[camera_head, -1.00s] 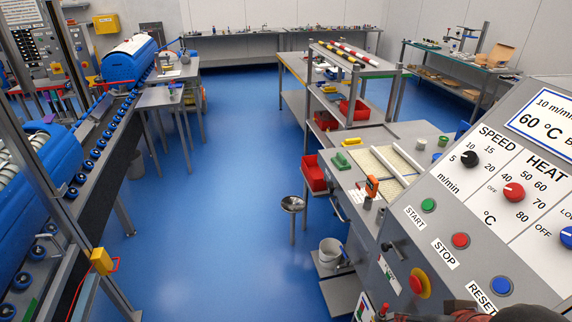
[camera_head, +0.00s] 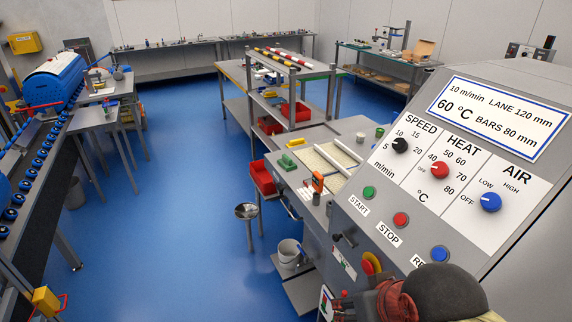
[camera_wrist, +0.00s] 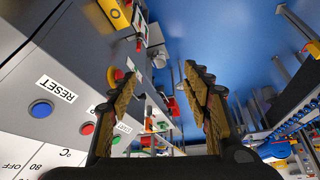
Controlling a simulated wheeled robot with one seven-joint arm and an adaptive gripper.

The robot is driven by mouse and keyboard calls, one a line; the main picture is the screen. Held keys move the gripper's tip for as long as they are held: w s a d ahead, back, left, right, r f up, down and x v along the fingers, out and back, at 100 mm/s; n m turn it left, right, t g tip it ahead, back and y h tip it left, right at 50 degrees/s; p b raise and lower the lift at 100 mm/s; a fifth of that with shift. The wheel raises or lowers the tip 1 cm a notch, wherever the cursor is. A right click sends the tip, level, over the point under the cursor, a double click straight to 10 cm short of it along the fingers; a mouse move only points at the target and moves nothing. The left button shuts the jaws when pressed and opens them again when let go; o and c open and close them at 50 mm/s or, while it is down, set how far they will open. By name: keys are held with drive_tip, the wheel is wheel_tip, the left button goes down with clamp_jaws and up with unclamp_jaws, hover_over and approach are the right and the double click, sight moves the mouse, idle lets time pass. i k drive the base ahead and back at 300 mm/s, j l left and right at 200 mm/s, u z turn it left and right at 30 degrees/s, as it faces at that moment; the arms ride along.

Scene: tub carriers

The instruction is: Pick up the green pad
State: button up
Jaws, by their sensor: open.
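A small green block that looks like the green pad (camera_head: 287,162) lies on the grey bench top (camera_head: 349,126), left of a pale slatted tray, in the head view. My gripper (camera_wrist: 160,78) is open and empty in the wrist view, its two padded fingers spread apart. It is beside the control panel, well short of the green pad. A small green spot shows far off between the fingers in the wrist view, too small to identify.
The sloping control panel (camera_head: 455,165) with knobs and buttons stands close at the right. An orange handheld device (camera_head: 318,182) stands on the bench. Blue floor (camera_head: 170,200) is open at left.

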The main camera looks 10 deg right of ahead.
sight(286, 162)
drive_tip(key=z, duration=3.95)
drive_tip(key=u, duration=3.95)
drive_tip(key=i+j+z, duration=0.4)
drive_tip(key=i+j, duration=0.45)
drive_tip(key=i, duration=0.2)
drive_tip(key=i+j+z, duration=0.35)
drive_tip(key=i+j, duration=0.55)
drive_tip(key=j, duration=0.25)
